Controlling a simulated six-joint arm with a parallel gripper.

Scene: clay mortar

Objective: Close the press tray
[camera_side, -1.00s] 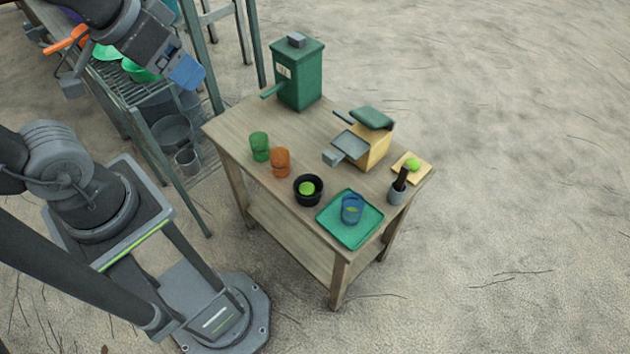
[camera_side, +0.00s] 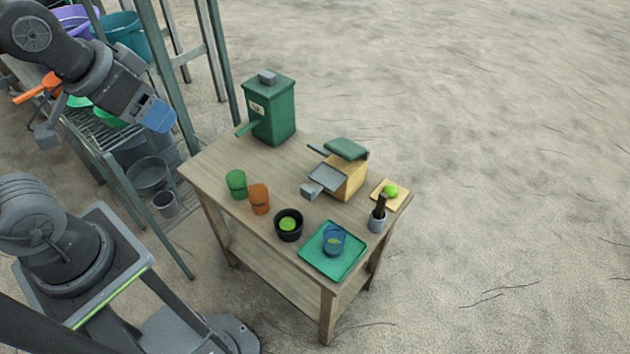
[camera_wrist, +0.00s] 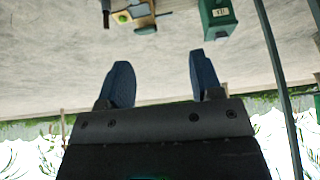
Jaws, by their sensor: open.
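The press (camera_side: 347,176) is a yellow box with a green lid on the wooden table. Its grey tray (camera_side: 327,177) sticks out at the front left, with a grey block handle (camera_side: 311,192) at its end; the tray is pulled out. My gripper (camera_side: 160,116) has blue fingers and hangs up and to the left of the table, well away from the press. In the wrist view my gripper (camera_wrist: 163,80) is open, its two fingers apart with nothing between them. The press shows only partly, small, at the top of the wrist view.
A green dispenser box (camera_side: 271,112) stands at the table's back. Green (camera_side: 236,184) and orange (camera_side: 259,199) cups, a black bowl (camera_side: 288,233), a teal tray (camera_side: 318,262) with a blue cup (camera_side: 334,240), and a grey mortar (camera_side: 376,223) line the front. A metal shelf (camera_side: 110,135) stands left.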

